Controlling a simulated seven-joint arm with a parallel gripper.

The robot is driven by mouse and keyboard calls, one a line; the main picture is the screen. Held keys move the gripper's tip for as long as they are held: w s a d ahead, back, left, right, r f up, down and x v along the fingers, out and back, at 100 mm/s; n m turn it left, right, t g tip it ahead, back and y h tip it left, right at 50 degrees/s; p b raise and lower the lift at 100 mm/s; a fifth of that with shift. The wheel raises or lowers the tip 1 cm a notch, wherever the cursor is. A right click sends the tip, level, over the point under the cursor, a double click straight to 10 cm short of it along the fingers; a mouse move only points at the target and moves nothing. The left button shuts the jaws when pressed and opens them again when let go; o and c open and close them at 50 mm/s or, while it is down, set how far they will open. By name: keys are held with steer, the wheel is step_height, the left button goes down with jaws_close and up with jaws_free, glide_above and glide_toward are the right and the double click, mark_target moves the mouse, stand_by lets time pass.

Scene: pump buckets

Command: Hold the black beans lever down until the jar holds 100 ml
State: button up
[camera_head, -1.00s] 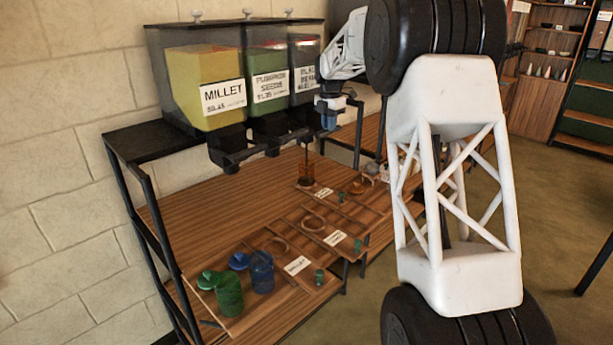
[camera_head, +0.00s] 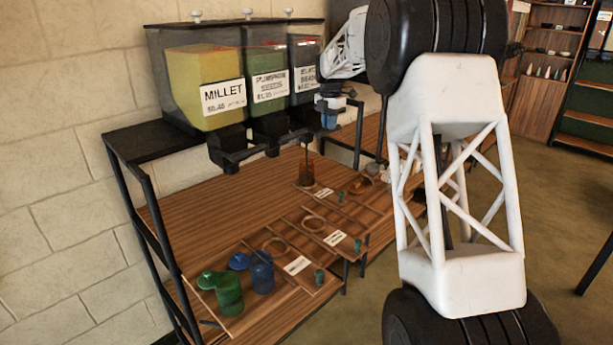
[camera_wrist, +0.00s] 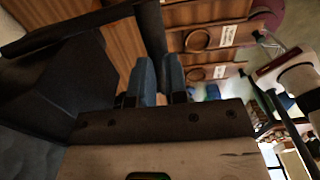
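The black beans bin (camera_head: 304,72) is the rightmost of three clear dispensers, with its label partly covered by my arm. My gripper (camera_head: 328,121) is beside its black outlet, where the lever is hard to make out. In the wrist view, the two blue fingers (camera_wrist: 160,78) are close together, with a dark bar (camera_wrist: 151,30) running between and beyond them. Whether they clamp it is unclear. A small amber jar (camera_head: 306,176) stands on the tray below the outlet. A thin dark line drops into it, like a stream of beans. Its fill level is too small to read.
The millet bin (camera_head: 205,90) and pumpkin seeds bin (camera_head: 267,78) stand to the left. A green jar (camera_head: 229,297) and blue jar (camera_head: 262,275) stand on the front tray, lids beside them. Ring-marked trays and label cards lie on the wooden shelf (camera_head: 200,208).

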steer(key=shift+s+d+r, duration=0.1)
steer(key=shift+r, duration=2.15)
steer(key=shift+r, duration=2.5)
steer(key=shift+s, duration=0.1)
